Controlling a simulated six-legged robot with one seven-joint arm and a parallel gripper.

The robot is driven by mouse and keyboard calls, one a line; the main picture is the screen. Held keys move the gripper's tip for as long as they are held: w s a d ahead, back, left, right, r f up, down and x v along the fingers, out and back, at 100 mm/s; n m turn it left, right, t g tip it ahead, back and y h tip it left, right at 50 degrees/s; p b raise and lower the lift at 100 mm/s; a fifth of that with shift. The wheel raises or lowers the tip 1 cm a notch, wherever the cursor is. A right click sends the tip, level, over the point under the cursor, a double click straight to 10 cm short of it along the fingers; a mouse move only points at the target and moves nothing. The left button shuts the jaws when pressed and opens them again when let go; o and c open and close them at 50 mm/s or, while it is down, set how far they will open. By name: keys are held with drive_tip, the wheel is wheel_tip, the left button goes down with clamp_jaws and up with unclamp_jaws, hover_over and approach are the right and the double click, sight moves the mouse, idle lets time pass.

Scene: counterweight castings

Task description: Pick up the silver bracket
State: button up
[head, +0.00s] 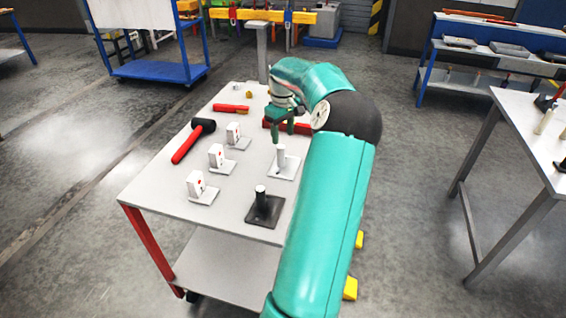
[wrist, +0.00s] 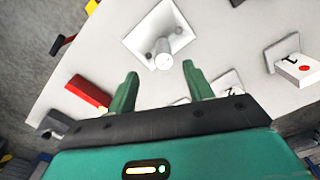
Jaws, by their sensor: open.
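The silver bracket (head: 287,170) is a pale square plate with an upright round post, standing on the grey-white cart top near its right edge. In the wrist view the silver bracket (wrist: 158,38) is just beyond the fingertips, with its post pointing towards the camera. My gripper (head: 281,130) is above the cart, a little behind the bracket post in the head view. In the wrist view my gripper (wrist: 160,74) has its two green fingers apart with nothing between them. A black bracket (head: 263,208) of similar shape stands nearer the front.
Several white marked blocks on pale plates, one being the front block (head: 196,184), stand in a row left of the bracket. A black-headed mallet with a red handle (head: 186,148) and a red brush (head: 231,108) lie farther left. The cart's front left corner is clear.

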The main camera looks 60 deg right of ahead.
sight(281, 157)
drive_tip(key=f, duration=1)
drive_tip(key=shift+w+a+f, duration=0.1)
drive_tip(key=shift+w+a, duration=0.1)
clamp_jaws()
